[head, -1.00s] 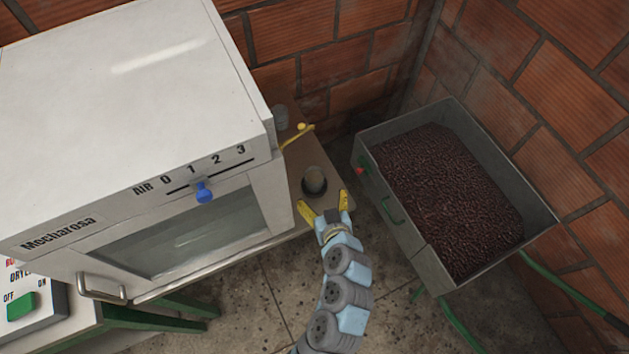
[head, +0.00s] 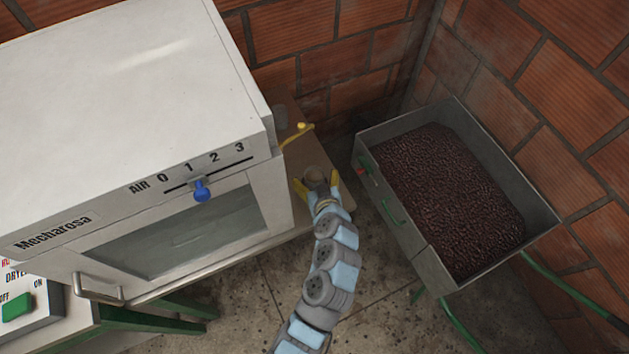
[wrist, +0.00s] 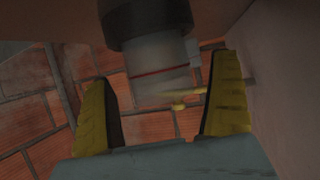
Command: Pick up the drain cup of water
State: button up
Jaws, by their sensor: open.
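The drain cup (head: 314,174) stands on the brown shelf beside the white machine. In the wrist view, the cup (wrist: 155,72) is a greyish, see-through cylinder with a thin red line and a dark band at the picture's top. My gripper (head: 317,183) is open, with one yellow finger on each side of the cup. In the wrist view, the fingers of my gripper (wrist: 165,108) flank the cup with visible gaps, so it is not clamped. Water inside cannot be made out.
The white machine (head: 130,95) with a blue air knob (head: 202,190) stands close on the left. A metal bin (head: 430,258) of dark red beans is on the right. Brick walls close the back.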

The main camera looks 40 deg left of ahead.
jog(key=shift+w+a+f, duration=0.2)
jog(key=shift+a+f, duration=0.05)
jog(key=shift+a, duration=0.2)
jog(key=shift+c, duration=0.2)
jog(key=c, duration=1.2)
jog(key=shift+r, duration=0.1)
jog(key=shift+c, duration=0.2)
